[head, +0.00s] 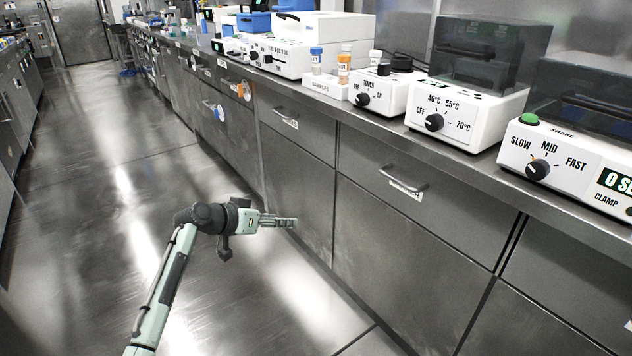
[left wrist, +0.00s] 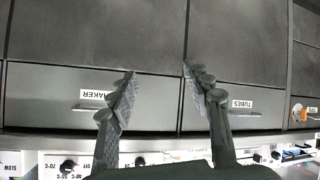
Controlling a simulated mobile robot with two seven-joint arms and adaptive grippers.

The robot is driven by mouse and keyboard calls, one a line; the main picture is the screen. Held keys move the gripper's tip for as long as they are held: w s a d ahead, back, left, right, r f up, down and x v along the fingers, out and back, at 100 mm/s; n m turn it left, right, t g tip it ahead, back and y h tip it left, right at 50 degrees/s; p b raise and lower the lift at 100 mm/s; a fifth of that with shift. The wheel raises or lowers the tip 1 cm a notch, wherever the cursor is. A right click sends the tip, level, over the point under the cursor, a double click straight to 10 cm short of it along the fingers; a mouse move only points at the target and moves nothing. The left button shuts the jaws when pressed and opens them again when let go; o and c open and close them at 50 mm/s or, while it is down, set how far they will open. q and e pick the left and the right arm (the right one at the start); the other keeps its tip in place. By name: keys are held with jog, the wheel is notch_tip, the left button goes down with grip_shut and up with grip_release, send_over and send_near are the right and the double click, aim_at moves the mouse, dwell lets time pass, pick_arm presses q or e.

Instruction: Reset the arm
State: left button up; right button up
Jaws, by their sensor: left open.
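My left arm comes in from the lower left in the head view. Its gripper (head: 280,221) points right toward the cabinet fronts, below the bench top, and holds nothing. In the left wrist view the two fingers of the left gripper (left wrist: 160,90) are spread apart with only cabinet front behind them. That view is upside down, with the bench top at the bottom. My right gripper is in neither view.
Closed drawers with handles (head: 403,180) line the steel bench (head: 455,165). On it stand a shaker (head: 570,160), a heater with a dial (head: 465,105), a vortex mixer (head: 385,92) and a sample rack (head: 325,86) with several tubes. The aisle floor (head: 90,220) is clear.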

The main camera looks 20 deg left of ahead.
pick_arm(q)
jog(key=s+d+f+g+y+p, duration=0.1)
jog(key=s+f+g+y+p, duration=0.2)
jog(key=s+f, duration=1.05)
jog(key=s+f+g+y, duration=0.1)
jog(key=s+g, duration=0.1)
jog(key=s, duration=0.9)
jog(key=s+f+g+y+p, duration=0.1)
jog(key=s+g+y, duration=0.1)
jog(key=s, duration=1)
jog(key=shift+f+y, duration=0.3)
jog(key=shift+f, duration=0.1)
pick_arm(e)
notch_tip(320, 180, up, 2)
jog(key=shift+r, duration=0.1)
pick_arm(q)
jog(key=shift+s+a, duration=0.1)
